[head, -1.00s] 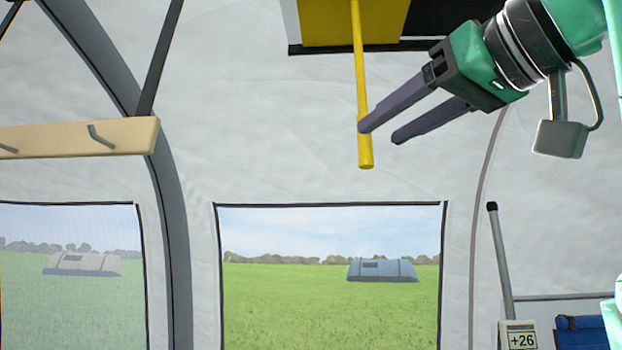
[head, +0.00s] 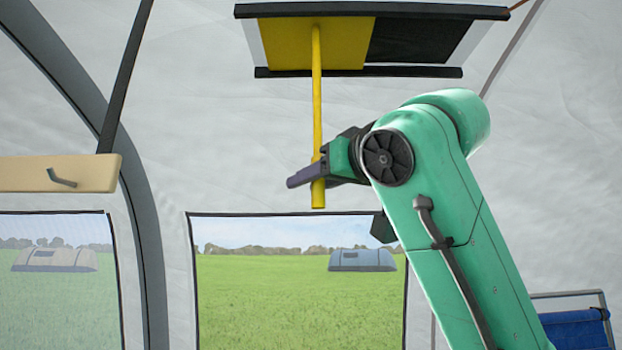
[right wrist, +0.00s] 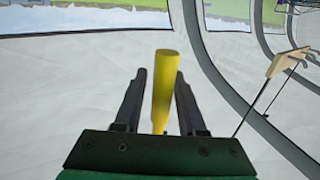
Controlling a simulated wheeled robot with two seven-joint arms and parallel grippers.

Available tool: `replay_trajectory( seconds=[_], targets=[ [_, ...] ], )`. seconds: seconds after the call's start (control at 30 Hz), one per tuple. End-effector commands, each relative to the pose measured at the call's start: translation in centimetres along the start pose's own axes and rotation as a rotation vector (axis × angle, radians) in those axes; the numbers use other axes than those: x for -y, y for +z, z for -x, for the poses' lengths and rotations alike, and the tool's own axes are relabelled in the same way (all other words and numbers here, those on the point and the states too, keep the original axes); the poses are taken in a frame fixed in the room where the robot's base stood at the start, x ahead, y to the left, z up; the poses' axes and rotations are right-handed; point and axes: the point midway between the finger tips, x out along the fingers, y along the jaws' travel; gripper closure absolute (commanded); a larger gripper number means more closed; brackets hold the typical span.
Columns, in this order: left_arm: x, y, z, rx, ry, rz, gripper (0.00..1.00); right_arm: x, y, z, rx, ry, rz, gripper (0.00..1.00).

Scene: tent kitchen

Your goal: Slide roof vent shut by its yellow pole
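The roof vent (head: 415,40) is a dark-framed opening at the top of the head view. Its yellow panel (head: 285,45) covers the left part, and the right part shows dark. The yellow pole (head: 317,100) hangs down from the panel. My right gripper (head: 305,178) is at the pole's lower end, with its fingers reaching past it to the left. In the right wrist view the pole (right wrist: 162,90) stands between the two dark fingers, with a gap visible on the left side. My left gripper is not in view.
A wooden rail with a hook (head: 60,173) is on the left wall. A dark strap (head: 125,80) and a grey tent arch (head: 145,200) stand near it. A blue folding chair (head: 575,328) is at lower right. The space around the vent is clear.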

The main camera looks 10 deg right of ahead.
Motion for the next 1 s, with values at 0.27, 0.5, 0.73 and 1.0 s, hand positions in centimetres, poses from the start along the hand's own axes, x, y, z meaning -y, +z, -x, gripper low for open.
replay_trajectory(
  seconds=[0.27, 0.5, 0.73, 1.0],
  targets=[
    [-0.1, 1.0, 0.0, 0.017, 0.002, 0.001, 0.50, 0.0, 0.1, -0.1, 0.002, -0.001, 0.000, 1.00],
    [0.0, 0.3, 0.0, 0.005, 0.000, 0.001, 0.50, 0.0, 0.1, -0.1, 0.003, 0.000, 0.000, 1.00],
    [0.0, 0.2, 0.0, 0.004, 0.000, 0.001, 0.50, 0.0, 0.1, -0.1, 0.004, 0.000, -0.001, 1.00],
    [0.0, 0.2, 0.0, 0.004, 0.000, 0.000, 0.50, 0.0, 0.1, -0.1, 0.004, 0.000, -0.001, 1.00]
  ],
)
